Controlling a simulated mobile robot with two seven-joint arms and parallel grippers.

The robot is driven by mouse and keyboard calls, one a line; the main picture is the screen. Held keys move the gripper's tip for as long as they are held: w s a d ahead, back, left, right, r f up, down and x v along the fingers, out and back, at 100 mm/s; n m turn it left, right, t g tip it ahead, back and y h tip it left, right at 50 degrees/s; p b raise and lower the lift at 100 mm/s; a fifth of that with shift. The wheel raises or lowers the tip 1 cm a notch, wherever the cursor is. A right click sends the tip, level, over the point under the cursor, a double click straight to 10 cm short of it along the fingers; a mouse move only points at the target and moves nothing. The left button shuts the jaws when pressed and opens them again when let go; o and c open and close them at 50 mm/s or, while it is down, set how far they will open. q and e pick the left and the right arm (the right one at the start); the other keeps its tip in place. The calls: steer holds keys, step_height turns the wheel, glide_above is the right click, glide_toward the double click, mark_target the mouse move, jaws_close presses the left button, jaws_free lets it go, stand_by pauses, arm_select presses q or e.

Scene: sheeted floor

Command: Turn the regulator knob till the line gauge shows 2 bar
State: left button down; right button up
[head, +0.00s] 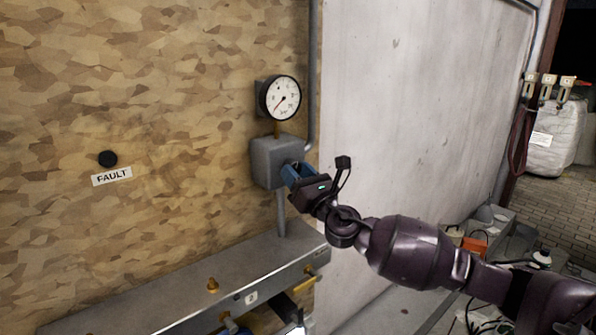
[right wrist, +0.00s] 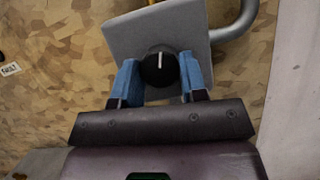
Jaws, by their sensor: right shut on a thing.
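The line gauge (head: 283,98) is a round white dial with a black rim on the wood-patterned wall. Its reddish needle points to the lower left, near the low end of the scale; the numbers are too small to read. Below it is the grey regulator box (head: 268,160). The black regulator knob (right wrist: 159,69) sits on the box's front, its white mark pointing nearly straight up in the right wrist view. My right gripper (right wrist: 160,78) is shut on the knob, one blue finger on each side. In the head view the right gripper (head: 292,174) hides the knob. My left gripper is not seen.
A grey ledge (head: 180,296) with brass fittings runs below the regulator. A grey pipe (head: 313,70) passes right of the gauge. A black button (head: 107,158) above a FAULT label (head: 112,176) is at left. Clutter lies on the floor at right.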

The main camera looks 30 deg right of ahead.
arm_select(q)
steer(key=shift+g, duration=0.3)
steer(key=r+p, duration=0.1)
steer(key=p, duration=0.1)
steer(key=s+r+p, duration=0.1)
steer(key=p, duration=0.1)
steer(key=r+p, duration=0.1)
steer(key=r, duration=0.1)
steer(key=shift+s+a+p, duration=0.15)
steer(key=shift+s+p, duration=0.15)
steer(key=shift+p, duration=0.1)
arm_select(e)
steer(key=m+g+h, duration=0.1)
steer(key=m+h, duration=0.1)
steer(key=m, duration=0.2)
steer(key=m+h, duration=0.2)
steer(key=m, duration=0.3)
steer(key=m+g+h, duration=0.1)
steer(key=m, duration=0.3)
steer(key=shift+a+r+m+g+h, duration=0.15)
steer(key=shift+a+m+g+h, duration=0.15)
steer(key=shift+h, duration=0.1)
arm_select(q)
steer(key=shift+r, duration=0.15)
arm_select(e)
steer(key=o, duration=0.9)
